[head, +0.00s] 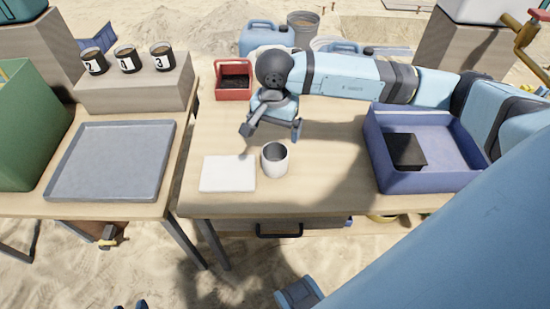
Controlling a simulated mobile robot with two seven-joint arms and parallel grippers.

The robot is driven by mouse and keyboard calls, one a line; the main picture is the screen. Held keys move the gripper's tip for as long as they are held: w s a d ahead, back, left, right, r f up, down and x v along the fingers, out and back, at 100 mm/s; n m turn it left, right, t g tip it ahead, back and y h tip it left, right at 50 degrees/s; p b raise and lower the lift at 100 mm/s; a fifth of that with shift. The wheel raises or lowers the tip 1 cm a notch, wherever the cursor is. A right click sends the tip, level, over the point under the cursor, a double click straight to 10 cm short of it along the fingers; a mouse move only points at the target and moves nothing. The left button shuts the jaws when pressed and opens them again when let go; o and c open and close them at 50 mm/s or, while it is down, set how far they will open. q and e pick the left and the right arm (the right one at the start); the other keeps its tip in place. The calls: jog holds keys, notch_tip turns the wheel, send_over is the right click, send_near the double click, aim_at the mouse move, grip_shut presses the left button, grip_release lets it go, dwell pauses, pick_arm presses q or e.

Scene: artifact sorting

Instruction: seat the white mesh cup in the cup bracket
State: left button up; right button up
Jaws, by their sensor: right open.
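A white cup (275,159) with a grey inside stands upright on the wooden table, near its front edge. I cannot make out mesh on its wall at this size. My right gripper (271,129) is open and empty, above and just behind the cup, with its fingers spread and pointing down. It looks apart from the cup. I cannot pick out a cup bracket in this view. My left gripper cannot be made out.
A flat white pad (228,174) lies just left of the cup. A red bin (233,94) stands behind, and a blue tray (386,178) with a black block (405,151) stands right. A grey tray (60,170) and numbered cups (127,62) are on the left table.

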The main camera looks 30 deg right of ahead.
jog(key=b, duration=0.2)
send_near(274, 158)
jog(key=s+f, duration=0.1)
jog(key=f, duration=0.1)
jog(key=s+a+f, duration=0.2)
jog(key=f, duration=0.1)
jog(key=shift+f, duration=0.3)
jog(key=c, duration=1.1)
jog(key=shift+o, duration=0.2)
jog(key=shift+r+p, duration=0.15)
jog(key=shift+p, duration=0.15)
notch_tip(274, 158, up, 20)
jog(key=p, duration=0.2)
